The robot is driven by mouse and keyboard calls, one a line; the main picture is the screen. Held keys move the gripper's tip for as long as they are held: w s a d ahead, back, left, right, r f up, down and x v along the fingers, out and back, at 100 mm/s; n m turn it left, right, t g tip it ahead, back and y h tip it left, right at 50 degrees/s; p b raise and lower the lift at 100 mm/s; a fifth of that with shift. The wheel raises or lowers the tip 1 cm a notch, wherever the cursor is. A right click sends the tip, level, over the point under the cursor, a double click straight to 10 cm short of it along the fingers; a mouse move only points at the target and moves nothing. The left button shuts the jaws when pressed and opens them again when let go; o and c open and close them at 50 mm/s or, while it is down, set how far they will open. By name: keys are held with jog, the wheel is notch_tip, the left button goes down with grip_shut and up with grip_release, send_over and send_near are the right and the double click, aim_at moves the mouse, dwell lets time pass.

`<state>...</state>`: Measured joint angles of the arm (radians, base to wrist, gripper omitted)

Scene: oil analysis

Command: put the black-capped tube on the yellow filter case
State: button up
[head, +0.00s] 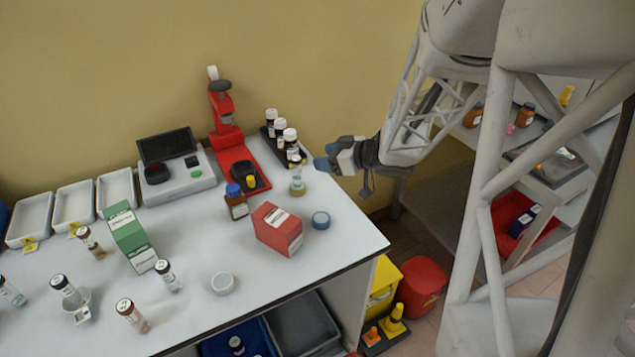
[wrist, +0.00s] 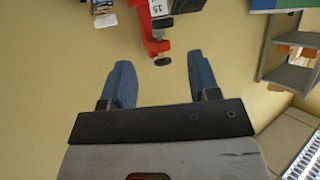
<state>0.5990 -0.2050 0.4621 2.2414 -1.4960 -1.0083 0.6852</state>
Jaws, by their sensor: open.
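Several small tubes with dark caps stand on the white table in the head view: one (head: 167,276) in front of the green box, one (head: 131,314) near the front edge, others further left. I cannot tell which is the task's tube. A small yellowish round item (head: 297,188) by the bottle rack may be the yellow filter case; something clear seems to be on it, too small to tell. My gripper (head: 322,164) is above the table's back right, just right of that item. In the wrist view my gripper (wrist: 162,82) is open, with nothing between its fingers.
A red box (head: 277,230), a green box (head: 130,237), a brown bottle (head: 236,202) and a blue round case (head: 320,220) stand on the table. A white round case (head: 222,283) is near the front. A red stand (head: 229,137) and scale (head: 178,177) are behind.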

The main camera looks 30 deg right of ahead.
notch_tip(320, 180, up, 9)
jog(key=s+a+m+h, duration=0.25)
jog(key=m+h, duration=0.25)
jog(key=h, duration=0.5)
jog(key=s+a+r+m+g+y, duration=0.1)
jog(key=s+a+g, duration=0.3)
jog(key=s+a, duration=0.3)
jog(key=s+a+r+g+y, duration=0.1)
jog(key=s+a+g, duration=0.3)
jog(key=s+a, duration=0.4)
jog(key=s, duration=0.6)
jog(key=shift+s+a+m+g+y, duration=0.15)
jog(key=shift+a+m+g+y, duration=0.1)
jog(key=shift+m+g+y, duration=0.15)
